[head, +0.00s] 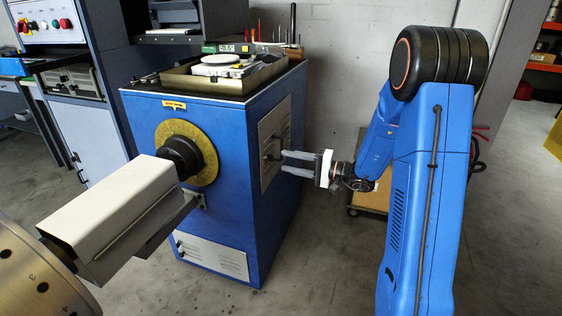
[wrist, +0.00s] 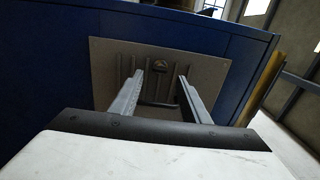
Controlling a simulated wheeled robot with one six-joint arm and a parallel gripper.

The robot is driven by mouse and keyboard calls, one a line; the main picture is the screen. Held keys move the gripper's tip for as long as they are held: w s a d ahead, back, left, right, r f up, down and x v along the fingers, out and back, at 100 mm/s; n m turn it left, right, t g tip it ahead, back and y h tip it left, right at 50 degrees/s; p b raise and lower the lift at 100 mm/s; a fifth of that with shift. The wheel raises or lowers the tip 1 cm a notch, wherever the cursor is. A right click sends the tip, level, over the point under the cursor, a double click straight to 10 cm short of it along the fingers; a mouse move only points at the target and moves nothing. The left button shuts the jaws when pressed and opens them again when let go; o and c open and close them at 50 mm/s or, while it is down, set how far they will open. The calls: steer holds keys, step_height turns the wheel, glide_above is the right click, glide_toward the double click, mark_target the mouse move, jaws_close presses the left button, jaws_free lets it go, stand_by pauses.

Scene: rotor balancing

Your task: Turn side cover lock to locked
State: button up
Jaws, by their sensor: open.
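The side cover (head: 275,128) is a grey panel on the side of the blue machine, and it fills the middle of the wrist view (wrist: 110,62). A small round dark fitting with a yellowish mark, which looks like the lock (wrist: 160,65), sits on its upper middle part. A dark bar handle (wrist: 158,102) shows below it, partly between the fingers. My gripper (head: 284,161) is open and empty. Its two grey fingers point at the cover and reach close to it; I cannot tell whether they touch. The wrist view shows the fingers either side of the handle (wrist: 162,86). The lock's setting is too small to read.
The blue machine (head: 235,190) has a yellow disc (head: 207,150) and a large grey shaft housing (head: 115,205) on its front. A tray of tools (head: 215,82) lies on top. A cardboard box (head: 368,198) stands by the wall behind my arm.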

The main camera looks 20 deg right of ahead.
steer(key=v, duration=1.2)
steer(key=shift+s+d, duration=0.2)
steer(key=shift+d, duration=0.05)
steer(key=s+a+r+n+g+h, duration=0.2)
steer(key=s+a+n+g+h, duration=0.25)
steer(key=s+a+g, duration=0.9)
steer(key=s+d+r+n+t+h, duration=0.1)
steer(key=s+t+h, duration=0.3)
steer(key=s, duration=0.5)
steer(key=s+d+r+n+t+h, duration=0.1)
steer(key=s+d+r+t+h, duration=0.1)
steer(key=s+h, duration=0.4)
steer(key=s+d+t, duration=0.1)
steer(key=s+d, duration=0.1)
steer(key=s, duration=0.2)
steer(key=shift+s+d+t, duration=0.2)
steer(key=shift+d+t, duration=0.05)
steer(key=shift+t, duration=0.1)
